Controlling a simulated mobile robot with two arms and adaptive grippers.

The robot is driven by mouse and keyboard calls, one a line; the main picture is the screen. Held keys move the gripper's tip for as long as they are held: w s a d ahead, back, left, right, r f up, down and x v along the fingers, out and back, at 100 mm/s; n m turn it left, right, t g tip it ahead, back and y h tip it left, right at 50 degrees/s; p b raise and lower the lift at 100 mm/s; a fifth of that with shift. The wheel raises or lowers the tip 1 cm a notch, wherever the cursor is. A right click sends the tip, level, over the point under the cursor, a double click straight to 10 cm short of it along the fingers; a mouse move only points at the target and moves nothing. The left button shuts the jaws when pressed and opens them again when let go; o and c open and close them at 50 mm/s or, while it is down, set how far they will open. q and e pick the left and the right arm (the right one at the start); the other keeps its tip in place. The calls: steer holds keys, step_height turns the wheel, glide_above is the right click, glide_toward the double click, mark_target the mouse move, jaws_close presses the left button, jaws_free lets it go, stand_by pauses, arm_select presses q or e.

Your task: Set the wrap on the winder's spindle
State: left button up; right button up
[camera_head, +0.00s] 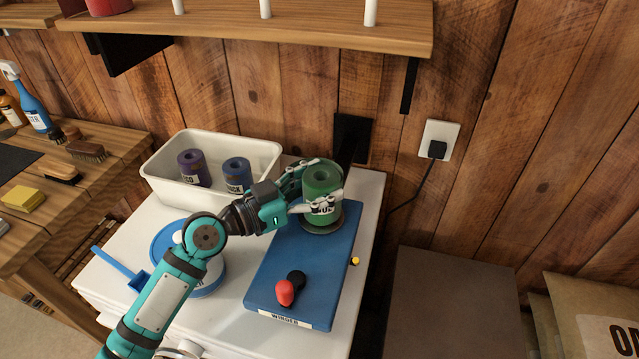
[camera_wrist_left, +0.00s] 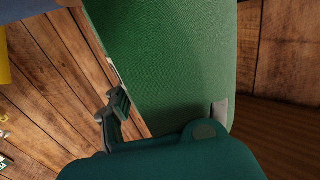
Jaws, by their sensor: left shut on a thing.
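The green wrap (camera_head: 322,178) is an upright roll with a hole in its top and a white label. My left gripper (camera_head: 326,187) is shut on it, with fingers on either side. The wrap fills much of the left wrist view (camera_wrist_left: 175,65). The winder (camera_head: 290,270) is a flat blue box with a red-knobbed crank near its front. The wrap stands over the grey disc (camera_head: 325,231) at the winder's back end. The spindle is hidden, and I cannot tell whether the wrap touches the disc. My right gripper is out of view.
A white bin (camera_head: 160,184) with a purple roll (camera_head: 194,168) and a blue roll (camera_head: 236,174) stands behind my left arm. A round blue-and-white tub (camera_head: 163,243) and a blue brush (camera_head: 122,268) are at left. A shelf (camera_head: 330,28) overhangs the back.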

mark_target(305, 194)
arm_select(q)
steer(key=shift+f, duration=0.2)
steer(key=o, duration=0.9)
steer(key=shift+o, duration=0.2)
steer(key=shift+s+a+f+b, duration=0.15)
steer(key=shift+s+a+b, duration=0.15)
steer(key=shift+a+b, duration=0.15)
steer(key=shift+b+v, duration=1.05)
steer(key=shift+v, duration=1)
steer(key=shift+b+v, duration=1.05)
steer(key=shift+v, duration=0.55)
steer(key=shift+s+a+b, duration=0.45)
steer(key=shift+b, duration=0.1)
steer(key=shift+s+a+b, duration=0.3)
steer(key=shift+a+b, duration=0.05)
steer(key=shift+a, duration=0.1)
steer(key=shift+s+a, duration=0.1)
